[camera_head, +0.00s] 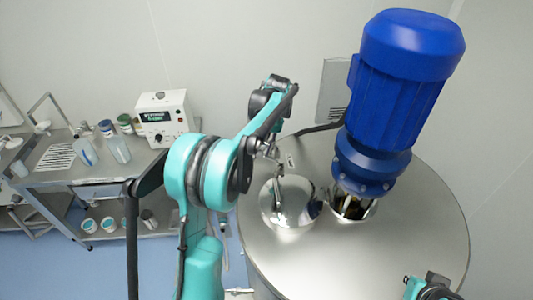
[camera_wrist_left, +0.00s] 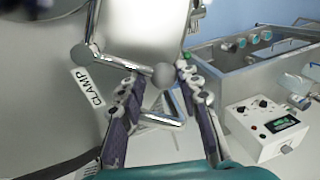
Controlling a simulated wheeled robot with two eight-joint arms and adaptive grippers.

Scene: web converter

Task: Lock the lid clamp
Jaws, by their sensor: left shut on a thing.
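The lid clamp (camera_wrist_left: 122,64) is a shiny metal lever with round ball ends, next to a white "CLAMP" label (camera_wrist_left: 88,87) in the left wrist view. My left gripper (camera_wrist_left: 160,88) has its two dark padded fingers on either side of the lever's ball end and is shut on it. In the head view my left gripper (camera_head: 266,148) is over the tank top's back left edge, just behind the round shiny lid (camera_head: 287,202). The arm and fingers hide most of the clamp there. My right gripper does not show; only part of my right arm appears at the bottom right.
The steel tank top (camera_head: 405,240) carries a large blue motor (camera_head: 402,95) right of the lid. A steel bench (camera_head: 60,172) with bottles and a white control box (camera_head: 165,118) stands at the left. A grey wall panel (camera_head: 333,92) is behind the tank.

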